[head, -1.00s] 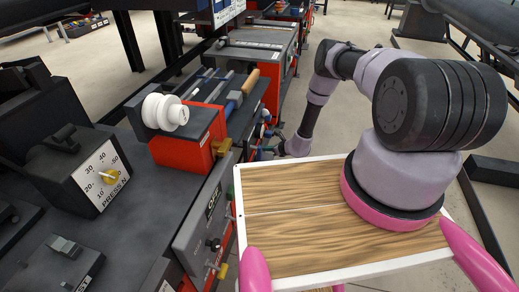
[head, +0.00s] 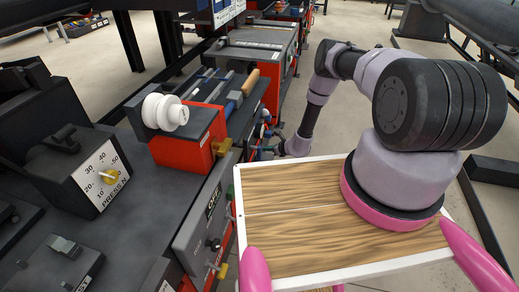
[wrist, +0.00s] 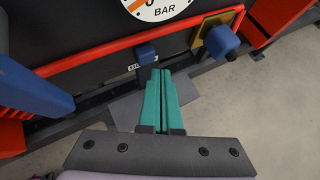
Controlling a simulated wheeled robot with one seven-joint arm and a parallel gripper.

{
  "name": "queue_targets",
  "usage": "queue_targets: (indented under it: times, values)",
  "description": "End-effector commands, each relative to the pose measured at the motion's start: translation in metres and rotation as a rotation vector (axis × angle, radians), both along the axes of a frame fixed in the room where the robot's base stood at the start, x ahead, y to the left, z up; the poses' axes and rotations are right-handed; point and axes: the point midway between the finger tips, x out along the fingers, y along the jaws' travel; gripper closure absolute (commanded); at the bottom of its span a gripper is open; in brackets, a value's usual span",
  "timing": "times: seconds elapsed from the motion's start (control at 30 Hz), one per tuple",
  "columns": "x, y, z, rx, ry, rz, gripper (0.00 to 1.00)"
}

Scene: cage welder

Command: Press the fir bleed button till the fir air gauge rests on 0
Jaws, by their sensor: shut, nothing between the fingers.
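My gripper (wrist: 162,73) shows in the wrist view with its teal fingers together and empty. Just beyond the fingertips is a small blue button (wrist: 146,51) on the lower edge of a dark panel. A small label beside it is partly hidden, so I cannot read whether it is the fir bleed button. I cannot tell whether the fingertips touch it. A white gauge dial (wrist: 158,9) marked BAR is cut off at the top edge; a 0 is partly visible, but its needle cannot be read. In the head view my arm reaches down beside the far machines, and the fingers cannot be made out.
A larger blue knob (wrist: 221,42) on a brass plate sits right of the button. A blue block (wrist: 30,82) stands at the left. A red rail (wrist: 100,55) borders the panel. In the head view, a bench with a PRESS dial (head: 102,178) stands at the left.

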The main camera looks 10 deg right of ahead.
Motion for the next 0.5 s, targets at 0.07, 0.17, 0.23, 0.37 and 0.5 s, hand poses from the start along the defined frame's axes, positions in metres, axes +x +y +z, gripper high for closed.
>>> queue_targets:
  times: [0.07, 0.17, 0.23, 0.37, 0.5]
  values:
    - [0.0, 0.0, 0.0, 0.0, 0.0, 0.0, 1.0]
    - [0.0, 0.0, 0.0, 0.0, 0.0, 0.0, 1.0]
    - [0.0, 0.0, 0.0, 0.0, 0.0, 0.0, 1.0]
    - [0.0003, 0.0007, 0.0, 0.0, 0.0, 0.0, 1.0]
    - [0.0017, 0.0046, 0.0001, -0.001, 0.0, 0.001, 1.0]
